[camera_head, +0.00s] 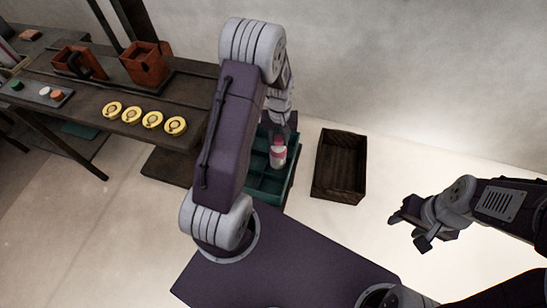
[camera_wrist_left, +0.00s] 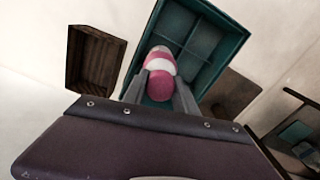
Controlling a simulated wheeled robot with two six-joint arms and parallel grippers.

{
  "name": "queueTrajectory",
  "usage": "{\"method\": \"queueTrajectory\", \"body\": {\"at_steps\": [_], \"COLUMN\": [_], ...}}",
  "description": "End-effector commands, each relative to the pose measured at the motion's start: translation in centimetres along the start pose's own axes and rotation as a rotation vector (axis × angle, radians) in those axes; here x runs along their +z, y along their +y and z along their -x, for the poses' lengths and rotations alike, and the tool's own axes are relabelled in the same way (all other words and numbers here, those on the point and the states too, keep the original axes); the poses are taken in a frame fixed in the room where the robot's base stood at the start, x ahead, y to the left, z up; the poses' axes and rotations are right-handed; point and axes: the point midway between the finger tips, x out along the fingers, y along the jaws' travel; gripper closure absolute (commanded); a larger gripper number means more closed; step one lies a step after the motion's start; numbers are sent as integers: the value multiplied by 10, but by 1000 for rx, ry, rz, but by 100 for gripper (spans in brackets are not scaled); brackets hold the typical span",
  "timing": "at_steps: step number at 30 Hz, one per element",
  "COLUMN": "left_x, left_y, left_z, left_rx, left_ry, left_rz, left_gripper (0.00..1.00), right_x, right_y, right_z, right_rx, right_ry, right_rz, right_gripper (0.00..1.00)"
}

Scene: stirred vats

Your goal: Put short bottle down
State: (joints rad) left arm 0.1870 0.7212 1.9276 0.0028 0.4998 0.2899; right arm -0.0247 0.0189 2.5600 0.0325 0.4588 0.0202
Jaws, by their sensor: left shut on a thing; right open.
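The short bottle (camera_head: 278,153) is pink-red with a white band. It is at the green divided crate (camera_head: 272,191), and I cannot tell whether it touches the crate floor. My left gripper (camera_head: 284,133) is shut on the bottle from above. In the left wrist view the bottle (camera_wrist_left: 160,70) sits between the two fingers (camera_wrist_left: 158,95), with the green crate (camera_wrist_left: 205,83) behind it. Several empty compartments show there. My right gripper (camera_head: 412,228) is open and empty at the right, over the floor.
A dark wooden crate (camera_head: 340,167), empty, stands right of the green crate; it also shows in the left wrist view (camera_wrist_left: 92,60). A dark table (camera_head: 190,100) at the left bears several yellow round pieces (camera_head: 153,120), a brown vat (camera_head: 146,63) and coloured buttons.

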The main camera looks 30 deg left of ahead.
Motion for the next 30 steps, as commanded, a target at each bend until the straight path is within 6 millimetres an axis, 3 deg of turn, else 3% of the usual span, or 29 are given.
{"method": "queueTrajectory", "body": {"at_steps": [3, 9, 16, 26, 27, 29, 30], "left_x": [0, -1, 0, -1, -1, -1, -1], "left_y": [0, 0, 0, 0, 0, 0, 0], "left_z": [-22, -28, -64, -66, -66, -66, -66], "left_rx": [0, 1, 0, 1, 1, 1, 0], "left_ry": [0, 2, -1, 2, 2, 2, 1], "left_rz": [0, 0, 0, 0, 0, 0, 0], "left_gripper": [100, 100, 100, 100, 61, 44, 44], "right_x": [1, 1, 2, 2, 2, 2, 2], "right_y": [0, 0, 0, 0, 0, 0, 0], "right_z": [-8, -8, -20, -20, -20, -19, -19], "right_rx": [0, 0, 0, 0, 0, 0, 0], "right_ry": [0, 0, 0, 0, 0, 0, 0], "right_rz": [0, 0, 0, 0, 0, 0, 0], "right_gripper": [51, 51, 51, 51, 51, 51, 51]}}
